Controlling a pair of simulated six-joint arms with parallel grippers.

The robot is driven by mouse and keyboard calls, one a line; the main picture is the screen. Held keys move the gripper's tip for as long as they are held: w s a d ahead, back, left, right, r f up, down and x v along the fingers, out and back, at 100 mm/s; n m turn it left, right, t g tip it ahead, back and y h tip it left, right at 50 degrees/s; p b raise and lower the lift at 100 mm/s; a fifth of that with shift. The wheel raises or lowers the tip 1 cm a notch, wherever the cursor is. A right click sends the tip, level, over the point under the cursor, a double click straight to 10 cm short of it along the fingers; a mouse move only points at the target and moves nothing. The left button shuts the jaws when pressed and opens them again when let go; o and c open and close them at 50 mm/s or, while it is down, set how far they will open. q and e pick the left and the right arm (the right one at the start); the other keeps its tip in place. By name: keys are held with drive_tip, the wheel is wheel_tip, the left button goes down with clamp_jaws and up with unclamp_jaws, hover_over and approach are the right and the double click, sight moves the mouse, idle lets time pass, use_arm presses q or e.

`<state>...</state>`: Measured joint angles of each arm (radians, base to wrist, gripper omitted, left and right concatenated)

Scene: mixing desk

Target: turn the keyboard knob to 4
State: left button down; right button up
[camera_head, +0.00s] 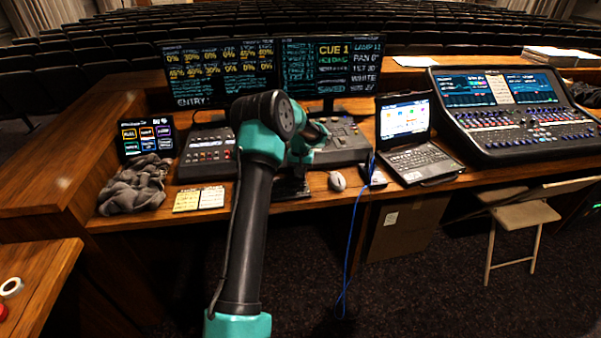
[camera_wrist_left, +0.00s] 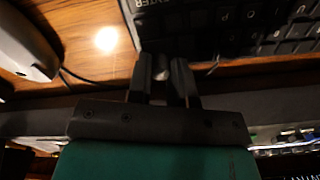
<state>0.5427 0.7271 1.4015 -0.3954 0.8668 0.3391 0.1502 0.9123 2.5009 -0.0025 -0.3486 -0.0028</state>
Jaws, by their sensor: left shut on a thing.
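A black keyboard (camera_head: 291,190) lies at the desk's front edge, mostly hidden behind my left arm in the head view. In the left wrist view the keyboard (camera_wrist_left: 235,28) fills the upper right with its keys. My left gripper (camera_wrist_left: 163,72) is at the keyboard's near edge, shut on a small rounded grey piece between its fingertips, which I take to be the keyboard knob (camera_wrist_left: 161,73). The fingers hide most of the knob, and no number or pointer on it can be read. My right gripper is in neither view.
A white mouse (camera_head: 337,181) sits just right of the keyboard; it also shows in the left wrist view (camera_wrist_left: 24,42). A laptop (camera_head: 412,140) and a mixing console (camera_head: 515,112) stand further right. Cards (camera_head: 198,199) and a grey cloth (camera_head: 135,186) lie left. A blue cable (camera_head: 352,235) hangs down.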

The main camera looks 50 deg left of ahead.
use_arm(q)
drive_tip(key=m, duration=0.4)
drive_tip(key=shift+m, duration=0.3)
drive_tip(key=m, duration=1.5)
drive_tip(key=c, duration=1)
unclamp_jaws()
drive_tip(key=shift+r, duration=0.1)
